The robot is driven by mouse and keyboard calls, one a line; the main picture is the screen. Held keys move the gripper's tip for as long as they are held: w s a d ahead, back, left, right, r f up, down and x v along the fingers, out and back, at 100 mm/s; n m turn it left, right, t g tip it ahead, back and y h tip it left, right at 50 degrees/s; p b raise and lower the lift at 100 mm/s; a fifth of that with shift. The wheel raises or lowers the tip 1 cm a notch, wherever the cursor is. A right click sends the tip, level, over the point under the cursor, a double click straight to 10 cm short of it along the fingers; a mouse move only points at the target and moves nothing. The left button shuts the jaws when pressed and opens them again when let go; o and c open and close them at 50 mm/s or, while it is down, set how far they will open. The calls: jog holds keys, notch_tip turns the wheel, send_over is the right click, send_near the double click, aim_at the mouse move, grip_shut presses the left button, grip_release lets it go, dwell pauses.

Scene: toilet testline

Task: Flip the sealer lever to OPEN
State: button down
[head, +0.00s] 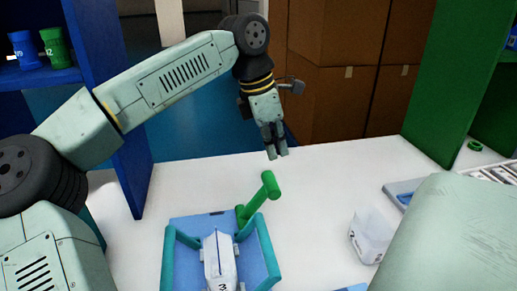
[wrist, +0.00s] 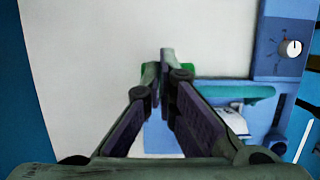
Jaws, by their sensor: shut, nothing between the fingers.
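The sealer (head: 176,252) is a blue tray-like device with teal side rails on the white table, at the bottom of the head view. In the wrist view a green part (wrist: 187,70) shows behind my fingertips, mostly hidden. A white bag marked with a number (head: 219,262) lies in the sealer. My gripper (head: 278,154) is shut and empty, pointing down just above and beyond the lever handle. I cannot tell whether it touches the lever.
Blue shelving (head: 107,95) with green and blue cups is at left, and a green shelf panel (head: 452,80) at right. Cardboard boxes (head: 345,95) stand behind. The wrist view shows a white dial (wrist: 293,47). The table's back is clear.

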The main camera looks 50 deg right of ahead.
jog(key=s+d+r, duration=0.2)
jog(key=shift+d+r, duration=0.35)
jog(key=shift+d, duration=0.05)
dwell(0.5)
